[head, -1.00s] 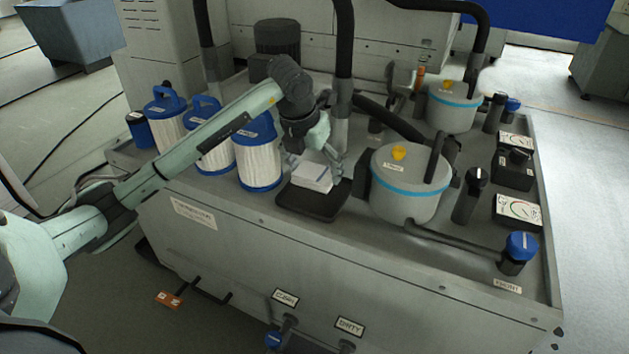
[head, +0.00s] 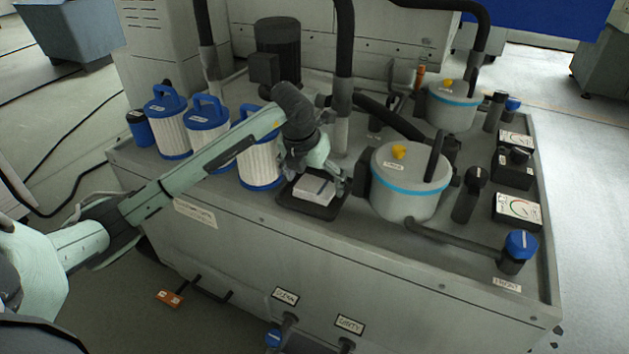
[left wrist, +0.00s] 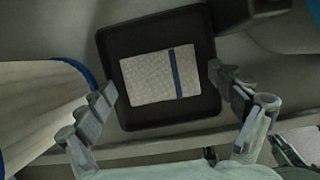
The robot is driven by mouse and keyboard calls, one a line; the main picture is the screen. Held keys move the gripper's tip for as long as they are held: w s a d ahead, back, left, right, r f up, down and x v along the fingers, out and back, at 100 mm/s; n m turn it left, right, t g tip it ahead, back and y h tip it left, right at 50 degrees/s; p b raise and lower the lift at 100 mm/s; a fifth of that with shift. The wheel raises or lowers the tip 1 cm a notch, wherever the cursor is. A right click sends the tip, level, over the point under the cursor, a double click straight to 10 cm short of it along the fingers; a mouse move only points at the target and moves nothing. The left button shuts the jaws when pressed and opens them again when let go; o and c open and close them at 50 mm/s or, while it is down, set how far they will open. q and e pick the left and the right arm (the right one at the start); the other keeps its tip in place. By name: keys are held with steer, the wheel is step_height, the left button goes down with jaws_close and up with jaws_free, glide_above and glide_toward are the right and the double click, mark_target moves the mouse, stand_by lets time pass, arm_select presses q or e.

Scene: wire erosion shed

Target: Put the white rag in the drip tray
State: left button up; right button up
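The white rag (head: 314,191) is a flat folded block lying in the black drip tray (head: 312,212) on the machine's top. In the left wrist view the rag (left wrist: 148,78) shows a dark blue stripe near its right end, and the tray's rim (left wrist: 112,45) shows on all sides of it. My left gripper (head: 315,179) is directly above the tray. In the left wrist view its fingers (left wrist: 162,84) are spread wide to either side of the rag, with gaps between them and it. My right gripper is not in view.
Several white filter cartridges with blue caps (head: 259,165) stand left of the tray, one close to my arm. A grey canister with a blue band (head: 405,205) stands close on the right. A black vertical hose (head: 344,60) rises behind. The tank's front edge is near the tray.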

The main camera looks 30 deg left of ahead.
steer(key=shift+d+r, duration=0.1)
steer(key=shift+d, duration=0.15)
arm_select(q)
steer(key=shift+r, duration=0.25)
steer(key=v, duration=1.1)
steer(key=shift+s+r, duration=0.15)
steer(key=shift+r, duration=0.2)
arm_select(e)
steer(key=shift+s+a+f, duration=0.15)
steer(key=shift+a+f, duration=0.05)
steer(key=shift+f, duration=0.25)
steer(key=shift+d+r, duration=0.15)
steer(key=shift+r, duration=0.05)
